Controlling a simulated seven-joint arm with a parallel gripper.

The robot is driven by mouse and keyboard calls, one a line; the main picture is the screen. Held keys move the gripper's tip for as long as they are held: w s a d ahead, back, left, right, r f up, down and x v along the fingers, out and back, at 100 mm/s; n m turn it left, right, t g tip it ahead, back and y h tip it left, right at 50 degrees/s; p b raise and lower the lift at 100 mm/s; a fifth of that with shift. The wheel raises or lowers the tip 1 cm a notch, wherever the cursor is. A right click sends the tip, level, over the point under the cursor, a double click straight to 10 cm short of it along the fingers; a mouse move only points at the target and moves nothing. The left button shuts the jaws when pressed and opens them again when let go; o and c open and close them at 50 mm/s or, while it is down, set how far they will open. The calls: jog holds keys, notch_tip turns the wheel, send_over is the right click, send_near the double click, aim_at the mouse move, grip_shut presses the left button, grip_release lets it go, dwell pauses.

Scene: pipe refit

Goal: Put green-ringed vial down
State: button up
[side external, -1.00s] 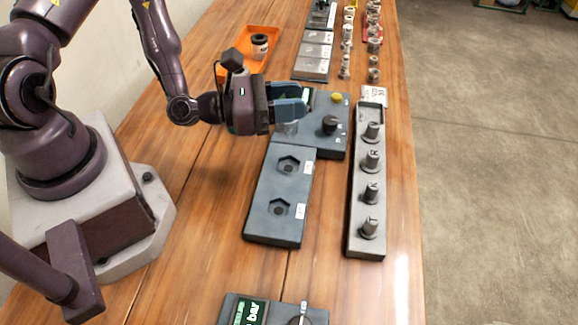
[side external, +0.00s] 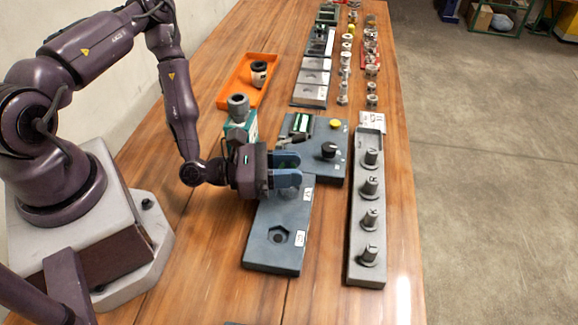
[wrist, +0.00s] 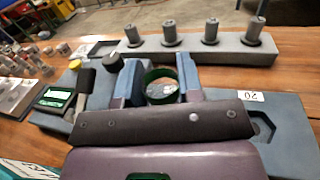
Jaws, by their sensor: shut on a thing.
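My gripper (side external: 287,172) (wrist: 160,82) is shut on the green-ringed vial. In the wrist view the vial (wrist: 161,88) shows between the two blue-grey fingers, as a dark green ring around a pale grey top. In the side view the fingers mostly hide the vial. They are low over the far end of the dark two-socket plate (side external: 262,212), which also shows in the wrist view (wrist: 285,115). The far socket is hidden under my gripper. The near hexagonal socket (side external: 278,236) is empty. I cannot tell whether the vial's base touches the plate.
A control box (side external: 330,165) with a display, black knob and yellow button adjoins the plate's far end. A rail with several grey pegs (side external: 370,218) stands to the right. A teal box with a grey cylinder (side external: 239,107) and an orange tray (side external: 232,92) are behind.

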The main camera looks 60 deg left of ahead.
jog(key=shift+f, duration=0.15)
jog(key=o, duration=0.9)
jog(key=shift+s+a+r, duration=0.1)
jog(key=shift+s+r, duration=0.1)
jog(key=v, duration=0.7)
